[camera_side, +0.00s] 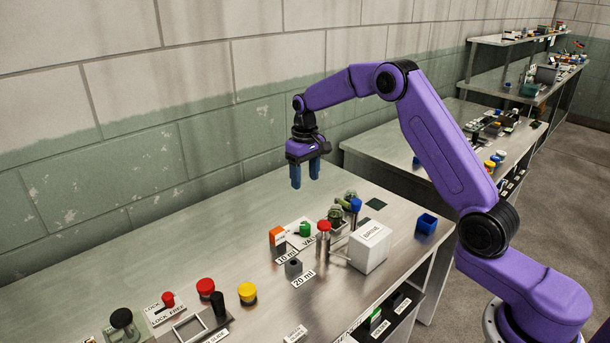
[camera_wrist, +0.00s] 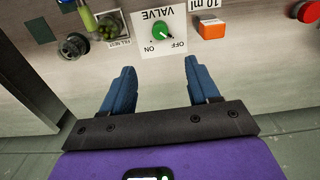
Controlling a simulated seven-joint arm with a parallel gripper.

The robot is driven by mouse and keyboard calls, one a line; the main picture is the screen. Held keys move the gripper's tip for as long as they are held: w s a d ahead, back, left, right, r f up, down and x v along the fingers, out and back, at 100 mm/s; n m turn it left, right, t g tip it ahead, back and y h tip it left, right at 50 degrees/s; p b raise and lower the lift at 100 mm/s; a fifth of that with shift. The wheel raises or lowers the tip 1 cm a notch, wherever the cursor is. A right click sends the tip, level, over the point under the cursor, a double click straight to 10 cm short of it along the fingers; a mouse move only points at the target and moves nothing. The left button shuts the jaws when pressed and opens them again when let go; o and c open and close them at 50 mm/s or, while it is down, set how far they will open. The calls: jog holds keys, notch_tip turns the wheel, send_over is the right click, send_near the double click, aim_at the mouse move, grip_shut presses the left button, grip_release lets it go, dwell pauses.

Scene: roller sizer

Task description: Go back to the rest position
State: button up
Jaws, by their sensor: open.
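My gripper (camera_side: 305,173) hangs above the far part of the steel table (camera_side: 225,230), blue fingers pointing down. In the wrist view my gripper (camera_wrist: 160,85) shows two blue fingers spread apart with nothing between them. The green valve knob (camera_wrist: 163,31) sits on a white plate marked VALVE, ON and OFF, ahead of the fingertips. The knob also shows in the side view (camera_side: 305,229), below and apart from my gripper. An orange block (camera_wrist: 211,30) lies beside the plate, near the 10 ml label.
A white labelled box (camera_side: 370,247), a red-topped post (camera_side: 323,227) and a blue open box (camera_side: 427,223) stand to the right. A grey block (camera_side: 293,268) is by the 20 ml label. Red and yellow buttons (camera_side: 247,292) sit front left. The wall is behind; the air around my gripper is clear.

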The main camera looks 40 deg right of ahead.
jog(key=s+a+r+n, duration=0.3)
jog(key=s+a, duration=0.4)
jog(key=s, duration=0.2)
jog(key=s+a+r+n, duration=0.3)
jog(key=s+a+r, duration=0.1)
jog(key=s+a, duration=0.4)
jog(key=s+d+n, duration=0.3)
jog(key=s, duration=1)
jog(key=s+d+f+n, duration=0.1)
jog(key=s+d+n, duration=0.2)
jog(key=s, duration=1)
jog(key=shift+s, duration=0.35)
